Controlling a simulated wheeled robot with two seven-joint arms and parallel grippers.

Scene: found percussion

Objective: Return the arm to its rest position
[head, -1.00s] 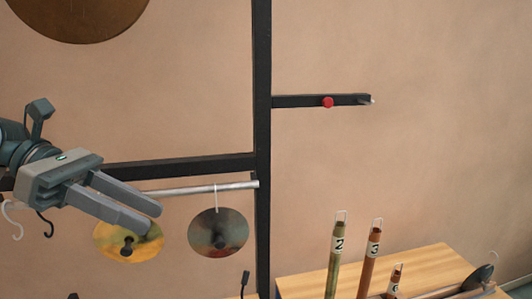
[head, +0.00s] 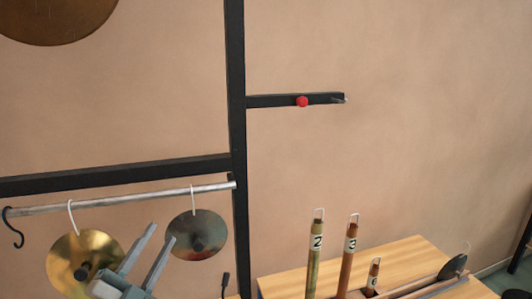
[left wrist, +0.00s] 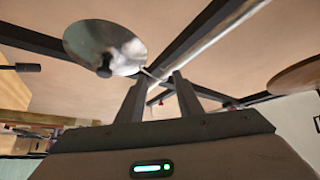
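My left gripper (head: 162,233) is low in the head view, its fingers pointing up and to the right. Its two fingers are apart with nothing seen between them, and the left wrist view also shows a gap between the fingers (left wrist: 158,82). In the head view it overlaps the lower right of a gold cymbal (head: 70,250) and lies just left of a darker cymbal (head: 190,225); I cannot tell whether it touches either. Both cymbals hang from white hooks on a metal bar (head: 140,195). A cymbal (left wrist: 120,45) shows left of the fingers in the left wrist view. My right gripper is not in view.
A black frame post (head: 237,120) carries a side arm with a red knob (head: 302,101). A large bronze disc (head: 55,22) is at upper left. Numbered tubes (head: 346,265) stand by a wooden top (head: 400,255) at lower right. An empty black hook (head: 10,228) hangs left.

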